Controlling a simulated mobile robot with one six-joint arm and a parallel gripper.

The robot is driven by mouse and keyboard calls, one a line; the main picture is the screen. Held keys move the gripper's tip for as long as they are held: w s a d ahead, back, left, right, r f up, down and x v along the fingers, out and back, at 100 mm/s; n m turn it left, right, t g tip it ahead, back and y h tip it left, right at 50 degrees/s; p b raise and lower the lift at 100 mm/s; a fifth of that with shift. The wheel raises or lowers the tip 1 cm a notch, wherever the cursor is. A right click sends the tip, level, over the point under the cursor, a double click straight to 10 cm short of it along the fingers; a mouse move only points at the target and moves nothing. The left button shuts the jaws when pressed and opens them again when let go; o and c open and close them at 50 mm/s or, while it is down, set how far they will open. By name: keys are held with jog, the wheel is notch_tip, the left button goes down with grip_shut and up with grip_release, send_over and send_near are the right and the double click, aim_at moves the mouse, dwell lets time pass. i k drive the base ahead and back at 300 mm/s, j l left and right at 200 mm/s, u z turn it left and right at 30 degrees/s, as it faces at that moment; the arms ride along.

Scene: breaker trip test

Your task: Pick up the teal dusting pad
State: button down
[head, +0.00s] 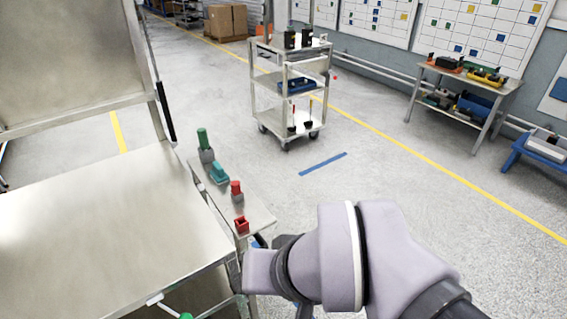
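A teal object (218,173), which looks like the dusting pad, lies on a narrow grey side shelf (262,215) along the right edge of the metal bench. It sits between a green-topped grey item (204,145) and a red-topped grey item (237,191). My arm's pale links fill the bottom centre and right, in front of the near end of the shelf. My gripper's fingers do not show, so I cannot see whether they are open or hold anything. Nothing covers the teal object.
A small red block-like item (242,225) is at the shelf's near end, close to my arm. The steel bench top (90,230) is bare at left. A wheeled cart (290,85) stands beyond on open floor. A side table (470,80) with tools is at right.

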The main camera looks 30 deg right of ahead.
aim_at(219, 175)
jog(key=u, duration=1.35)
jog(key=z, duration=1.35)
jog(key=i+l+u, duration=0.15)
jog(key=l+u, duration=0.75)
jog(key=l, duration=0.25)
jog(key=l+u, duration=0.45)
jog(key=l, duration=0.15)
jog(key=k+l+u, duration=0.15)
jog(key=l+u, duration=0.3)
jog(key=i+l+u, duration=0.2)
jog(key=l+u, duration=0.15)
jog(key=i+l+u, duration=0.15)
jog(key=l+u, duration=0.15)
jog(key=i+l+u, duration=0.1)
jog(key=l+u, duration=0.25)
jog(key=l, duration=0.15)
jog(key=l+u, duration=0.3)
jog(key=l, duration=0.15)
